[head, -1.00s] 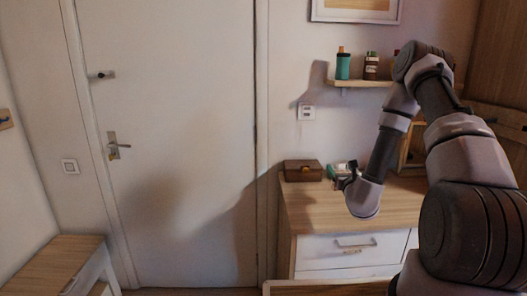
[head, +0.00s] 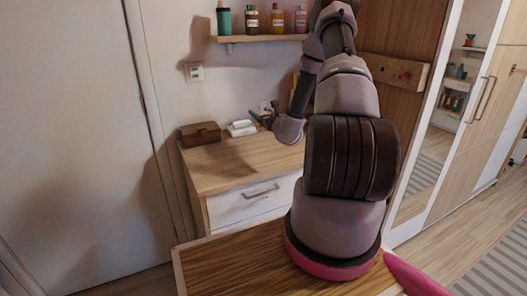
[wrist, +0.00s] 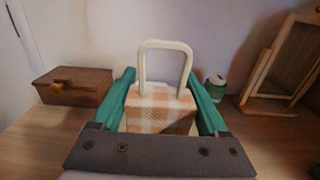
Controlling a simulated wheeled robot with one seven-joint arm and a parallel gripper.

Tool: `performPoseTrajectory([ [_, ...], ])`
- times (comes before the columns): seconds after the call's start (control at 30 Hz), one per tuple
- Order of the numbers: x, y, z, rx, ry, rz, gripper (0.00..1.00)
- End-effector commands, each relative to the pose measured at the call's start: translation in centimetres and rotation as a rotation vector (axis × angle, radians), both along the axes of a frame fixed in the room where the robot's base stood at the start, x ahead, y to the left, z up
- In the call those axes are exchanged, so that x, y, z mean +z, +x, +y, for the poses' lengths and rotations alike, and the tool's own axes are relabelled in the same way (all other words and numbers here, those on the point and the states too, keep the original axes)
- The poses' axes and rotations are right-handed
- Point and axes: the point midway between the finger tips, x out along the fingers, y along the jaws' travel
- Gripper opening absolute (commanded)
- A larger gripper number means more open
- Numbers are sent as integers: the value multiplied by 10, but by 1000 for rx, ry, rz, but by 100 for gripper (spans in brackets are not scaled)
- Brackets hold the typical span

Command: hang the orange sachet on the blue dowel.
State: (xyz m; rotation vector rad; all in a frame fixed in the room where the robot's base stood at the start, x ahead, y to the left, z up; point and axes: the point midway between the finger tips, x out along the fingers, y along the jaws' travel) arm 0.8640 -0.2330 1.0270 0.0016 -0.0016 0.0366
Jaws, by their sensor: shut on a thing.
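The orange sachet (wrist: 160,110), orange-and-white checked with a stiff cream loop (wrist: 165,62) on top, is between the teal fingers of my gripper (wrist: 168,100) in the wrist view. My gripper is shut on it, and the loop stands up above the fingers. In the head view my gripper (head: 260,119) is small, over the back of the dresser top, partly behind my arm; I cannot make out the sachet there. The blue dowel is in neither current view.
The wooden dresser (head: 235,165) carries a brown box (head: 200,133) and a white item (head: 242,128). Above is a shelf (head: 262,38) with bottles. A framed stand (wrist: 285,65) is near my gripper.

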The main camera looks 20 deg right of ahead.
Motion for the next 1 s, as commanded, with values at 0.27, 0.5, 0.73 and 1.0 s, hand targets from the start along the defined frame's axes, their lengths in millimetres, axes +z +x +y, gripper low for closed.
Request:
performPoseTrajectory([
  [0.27, 0, 2, -4, 0, -1, 2, 12],
  [0.5, -29, 1, -3, -2, 3, 6, 12],
  [0.73, -58, 1, -4, -1, 0, 2, 12],
  [1.0, -90, 1, -3, -1, 0, 3, 12],
])
